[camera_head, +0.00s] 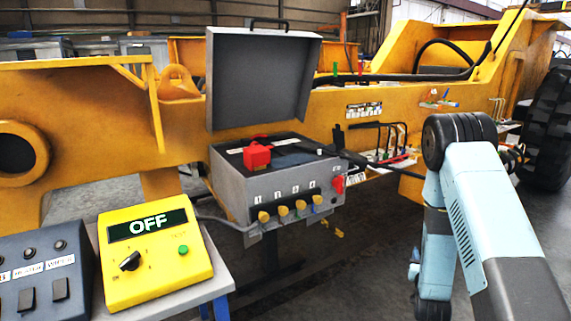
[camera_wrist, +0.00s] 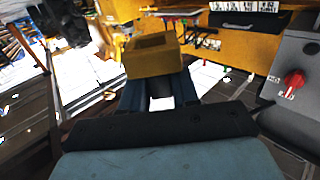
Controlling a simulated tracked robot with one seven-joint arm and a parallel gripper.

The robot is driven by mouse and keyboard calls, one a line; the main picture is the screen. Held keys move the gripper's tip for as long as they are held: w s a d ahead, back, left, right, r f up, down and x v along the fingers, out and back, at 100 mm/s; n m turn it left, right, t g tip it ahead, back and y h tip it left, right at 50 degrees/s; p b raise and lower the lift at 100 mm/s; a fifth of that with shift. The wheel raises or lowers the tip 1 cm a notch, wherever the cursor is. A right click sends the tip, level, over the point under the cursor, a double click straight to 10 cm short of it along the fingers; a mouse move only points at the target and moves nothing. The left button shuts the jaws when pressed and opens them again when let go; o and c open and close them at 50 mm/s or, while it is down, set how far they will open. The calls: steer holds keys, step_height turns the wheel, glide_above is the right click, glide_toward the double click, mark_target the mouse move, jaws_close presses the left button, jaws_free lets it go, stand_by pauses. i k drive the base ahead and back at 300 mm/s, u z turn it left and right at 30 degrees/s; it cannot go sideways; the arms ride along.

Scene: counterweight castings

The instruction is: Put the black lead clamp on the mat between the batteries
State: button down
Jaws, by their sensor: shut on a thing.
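In the wrist view my gripper (camera_wrist: 158,88) is shut on a yellow block-like thing (camera_wrist: 152,62) with a recess in its top. The block hides the fingertips. In the head view my arm bends down at the right, and my gripper cannot be made out there. A black upright piece (camera_head: 338,137) stands beside the right side of the grey charger box, near a black lead. I cannot tell if it is the black lead clamp. Red and green posts (camera_head: 348,68) show behind the open lid, perhaps on batteries. I cannot make out the mat.
The grey charger box (camera_head: 235,185) has a raised lid (camera_head: 262,80), a red clamp-like piece (camera_head: 257,154) and a red knob, also in the wrist view (camera_wrist: 291,84). A yellow control box (camera_head: 155,255) reads OFF. The yellow chassis (camera_head: 90,105) runs behind.

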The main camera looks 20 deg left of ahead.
mark_target(301, 158)
steer(key=i, duration=0.85)
steer(key=z, duration=0.3)
steer(key=k, duration=0.4)
steer(key=u, duration=0.25)
